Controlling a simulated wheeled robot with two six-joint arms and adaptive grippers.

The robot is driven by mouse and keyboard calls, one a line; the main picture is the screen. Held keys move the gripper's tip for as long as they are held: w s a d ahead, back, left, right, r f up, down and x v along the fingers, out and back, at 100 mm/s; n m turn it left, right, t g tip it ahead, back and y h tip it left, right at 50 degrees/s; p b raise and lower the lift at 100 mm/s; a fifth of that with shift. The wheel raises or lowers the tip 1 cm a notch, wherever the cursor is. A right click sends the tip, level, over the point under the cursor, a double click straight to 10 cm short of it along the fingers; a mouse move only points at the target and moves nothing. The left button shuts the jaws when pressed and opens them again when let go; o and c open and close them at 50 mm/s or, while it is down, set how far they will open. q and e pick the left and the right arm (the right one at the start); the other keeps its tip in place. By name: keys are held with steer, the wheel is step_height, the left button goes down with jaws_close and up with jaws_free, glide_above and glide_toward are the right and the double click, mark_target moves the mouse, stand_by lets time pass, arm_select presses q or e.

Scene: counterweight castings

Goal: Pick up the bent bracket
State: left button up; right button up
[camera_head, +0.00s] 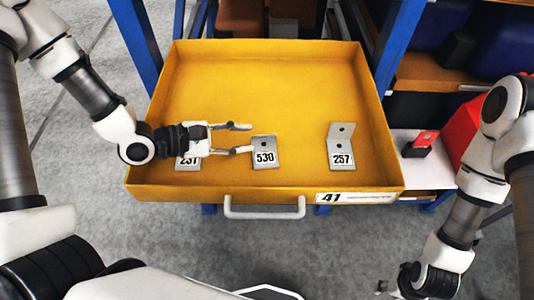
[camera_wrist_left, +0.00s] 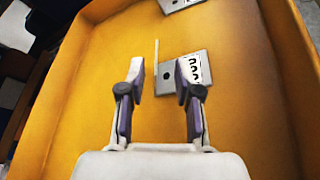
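Three grey metal brackets lie in a yellow drawer (camera_head: 240,80). The bracket labelled 530 (camera_head: 264,158) is in the middle; it also shows in the left wrist view (camera_wrist_left: 172,78). The bracket labelled 257 (camera_head: 342,145) is to the right, with a plate raised at its back. A third bracket (camera_head: 188,163) is at the left, mostly hidden under my left gripper. My left gripper (camera_head: 243,138) is open and empty, its fingertips at the 530 bracket's left edge. In the left wrist view one finger overlaps the bracket's plate; contact is unclear. My right gripper (camera_head: 400,284) is low at the right, outside the drawer.
The drawer has raised walls, a white handle (camera_head: 264,212) and a label 41 in front. Blue rack posts (camera_head: 398,45) flank it. A white shelf (camera_head: 425,170) with a small red-and-black object (camera_head: 421,144) is at the right. The drawer's back half is clear.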

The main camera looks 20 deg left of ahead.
mark_target(274, 136)
arm_select(q)
steer(key=shift+w+d+f, duration=0.15)
steer(key=shift+d+f, duration=0.05)
steer(key=shift+f, duration=0.35)
steer(key=x, duration=0.2)
steer(key=shift+w+d, duration=0.2)
steer(key=shift+d, duration=0.1)
steer(key=shift+w+d+f+p, duration=0.15)
steer(key=shift+w+d+p, duration=0.15)
steer(key=shift+w+p, duration=0.1)
steer(key=x, duration=0.2)
steer(key=p+x, duration=0.1)
steer(key=x, duration=0.1)
steer(key=shift+w+a+f, duration=0.1)
steer(key=shift+w+a, duration=0.2)
steer(key=shift+w+d+f, duration=0.1)
steer(key=shift+w+d, duration=0.05)
steer(key=shift+d, duration=0.1)
arm_select(e)
steer(key=shift+w+d+r, duration=0.15)
steer(key=shift+d+r, duration=0.1)
steer(key=shift+r, duration=0.1)
arm_select(q)
steer(key=shift+a, duration=0.2)
jaws_close()
